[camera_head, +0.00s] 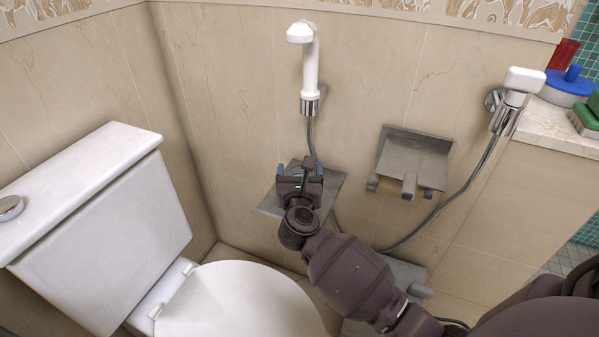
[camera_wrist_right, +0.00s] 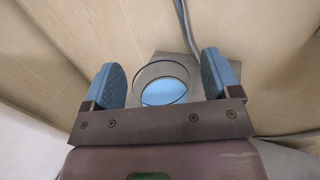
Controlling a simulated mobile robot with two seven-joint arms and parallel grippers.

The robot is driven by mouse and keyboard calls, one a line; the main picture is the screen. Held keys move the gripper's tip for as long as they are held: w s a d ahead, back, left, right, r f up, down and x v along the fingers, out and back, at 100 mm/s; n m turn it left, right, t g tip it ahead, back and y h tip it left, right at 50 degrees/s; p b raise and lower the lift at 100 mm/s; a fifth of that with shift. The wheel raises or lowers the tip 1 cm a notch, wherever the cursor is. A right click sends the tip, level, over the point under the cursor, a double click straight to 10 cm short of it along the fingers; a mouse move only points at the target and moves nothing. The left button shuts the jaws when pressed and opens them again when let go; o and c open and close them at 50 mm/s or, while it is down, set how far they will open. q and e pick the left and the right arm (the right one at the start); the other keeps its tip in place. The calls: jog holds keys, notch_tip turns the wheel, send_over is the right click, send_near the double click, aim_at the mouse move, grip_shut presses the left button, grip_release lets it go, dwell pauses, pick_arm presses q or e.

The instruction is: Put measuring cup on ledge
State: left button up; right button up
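A clear, round measuring cup (camera_wrist_right: 163,72) with a light blue inside or bottom shows in the right wrist view, between the two blue finger pads. A small gap shows on each side of it, so the pads do not appear to touch it. My right gripper (camera_head: 300,170) is open over a small grey wall shelf (camera_head: 328,190). In the head view the gripper mostly hides the cup. The cup seems to stand on this shelf. A pale stone ledge (camera_head: 545,122) is at the right. My left gripper is not in view.
A white hand shower (camera_head: 309,65) hangs above the shelf, its hose running down behind the gripper. A grey paper holder (camera_head: 413,160) and another sprayer (camera_head: 517,90) are to the right. The ledge holds a blue-lidded container (camera_head: 568,86), a red item (camera_head: 562,54) and green items. A toilet (camera_head: 105,225) stands left.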

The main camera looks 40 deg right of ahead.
jog(key=shift+r, duration=0.25)
pick_arm(q)
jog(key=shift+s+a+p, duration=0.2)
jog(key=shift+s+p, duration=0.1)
jog(key=shift+p, duration=0.4)
pick_arm(e)
jog(key=v, duration=1.2)
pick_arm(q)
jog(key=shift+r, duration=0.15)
